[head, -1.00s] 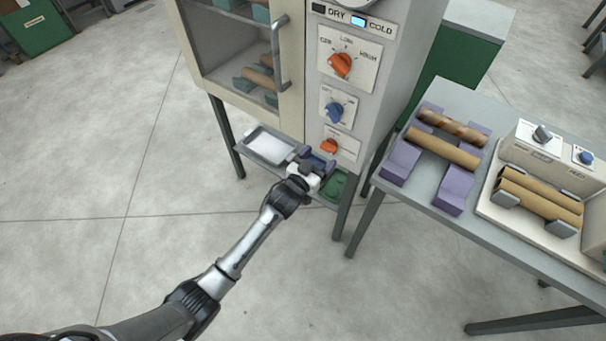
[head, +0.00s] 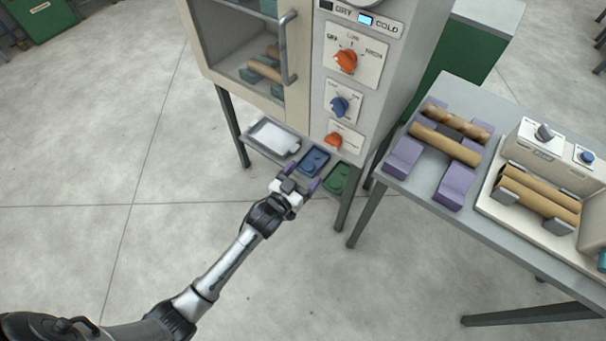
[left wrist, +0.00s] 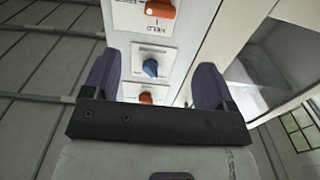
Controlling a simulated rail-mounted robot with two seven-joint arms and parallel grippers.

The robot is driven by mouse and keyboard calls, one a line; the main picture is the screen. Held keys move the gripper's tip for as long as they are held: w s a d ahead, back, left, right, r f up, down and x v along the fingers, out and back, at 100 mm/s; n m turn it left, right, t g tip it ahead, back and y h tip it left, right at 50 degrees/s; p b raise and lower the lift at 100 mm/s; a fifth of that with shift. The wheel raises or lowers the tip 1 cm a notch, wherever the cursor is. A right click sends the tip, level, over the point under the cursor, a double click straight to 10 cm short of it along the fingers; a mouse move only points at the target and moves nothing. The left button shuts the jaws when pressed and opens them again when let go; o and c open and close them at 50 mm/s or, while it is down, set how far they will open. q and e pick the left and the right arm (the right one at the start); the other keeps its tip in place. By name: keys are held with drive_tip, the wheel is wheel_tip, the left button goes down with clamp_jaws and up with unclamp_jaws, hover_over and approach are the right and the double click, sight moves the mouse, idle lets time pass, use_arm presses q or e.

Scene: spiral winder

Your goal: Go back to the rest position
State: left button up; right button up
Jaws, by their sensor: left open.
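My left gripper (head: 296,180) is in front of the low shelf under the cabinet, with its fingers apart and nothing between them. In the left wrist view the two purple fingers of the left gripper (left wrist: 155,85) stand wide apart, with the cabinet's control panel (left wrist: 150,50) beyond them. The blue tray (head: 313,160) lies on the shelf just past the fingertips, partly covered by the gripper. My right gripper does not show in any view.
The cabinet (head: 345,120) has an orange knob (head: 345,62), a blue knob (head: 340,105) and a lower orange knob (head: 333,140). A white tray (head: 272,138) and a green tray (head: 338,178) share the shelf. A grey table (head: 400,208) with tubes stands right.

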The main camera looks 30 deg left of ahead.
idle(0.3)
use_arm(q)
wheel_tip(320, 180, down, 5)
drive_tip(key=s+a+g+y, duration=0.2)
drive_tip(key=g+y, duration=0.1)
drive_tip(key=g, duration=0.3)
drive_tip(key=s+d+r+g+p, duration=0.1)
drive_tip(key=s+r+g, duration=0.2)
drive_tip(key=s, duration=0.6)
drive_tip(key=s+r+g, duration=0.3)
drive_tip(key=s, duration=0.7)
drive_tip(key=s+f+g+p, duration=0.15)
drive_tip(key=s+f, duration=0.25)
drive_tip(key=s, duration=0.8)
wheel_tip(320, 180, up, 38)
drive_tip(key=p, duration=3.7)
drive_tip(key=shift+w+d+g+h, duration=0.3)
drive_tip(key=shift+w+d+g, duration=0.05)
drive_tip(key=shift+w, duration=0.05)
drive_tip(key=shift+r, duration=0.1)
